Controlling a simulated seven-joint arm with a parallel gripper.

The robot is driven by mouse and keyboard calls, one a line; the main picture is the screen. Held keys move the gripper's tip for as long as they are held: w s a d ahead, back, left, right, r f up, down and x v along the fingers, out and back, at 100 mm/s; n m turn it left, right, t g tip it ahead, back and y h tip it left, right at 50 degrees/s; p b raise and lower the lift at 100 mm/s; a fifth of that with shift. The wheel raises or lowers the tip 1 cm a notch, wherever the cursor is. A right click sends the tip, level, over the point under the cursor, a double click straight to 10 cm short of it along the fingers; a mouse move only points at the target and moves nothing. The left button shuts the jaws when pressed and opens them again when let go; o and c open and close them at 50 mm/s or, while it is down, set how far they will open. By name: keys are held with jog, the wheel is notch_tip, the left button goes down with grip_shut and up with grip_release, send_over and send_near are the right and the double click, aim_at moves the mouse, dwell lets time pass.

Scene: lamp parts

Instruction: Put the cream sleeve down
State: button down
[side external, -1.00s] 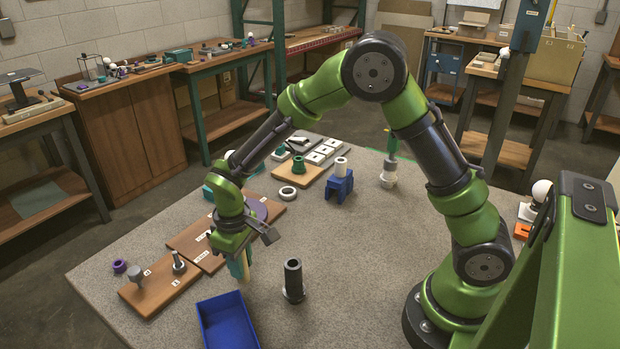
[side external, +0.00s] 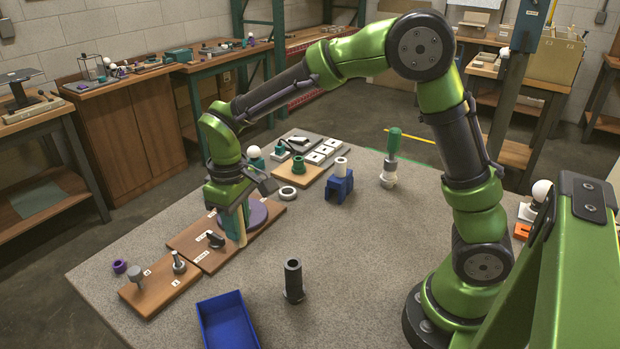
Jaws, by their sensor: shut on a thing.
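My gripper (side external: 237,206) points down over the brown board at the left of the table. It is shut on the narrow cream sleeve (side external: 242,228), which stands about upright below the jaws. A teal piece (side external: 229,222) shows right beside the sleeve; I cannot tell if it is a finger or another part. The jaws hide the sleeve's upper end. I cannot tell whether its lower end touches the brown board (side external: 237,255).
A purple disc (side external: 262,212) lies close behind the sleeve. A dark part (side external: 215,240) lies on the board to its left. A blue bin (side external: 228,320) and a black upright tube (side external: 293,281) stand nearer the camera. The grey tabletop right of the tube is clear.

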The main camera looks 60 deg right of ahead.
jog(key=s+d+m, duration=0.2)
jog(key=s+d, duration=0.2)
jog(key=d, duration=0.9)
jog(key=s+d+m, duration=0.2)
jog(key=s+d, duration=0.2)
jog(key=d, duration=0.9)
jog(key=shift+n, duration=0.9)
jog(key=s+d+f, duration=0.1)
jog(key=f, duration=0.2)
jog(key=s+d+f, duration=0.1)
jog(key=s+f, duration=0.1)
jog(key=f, duration=0.1)
jog(key=s+d+f, duration=0.1)
jog(key=f, duration=0.2)
jog(key=shift+s+f, duration=0.15)
jog(key=shift+f, duration=0.15)
jog(key=shift+f, duration=0.15)
jog(key=c, duration=0.9)
grip_release()
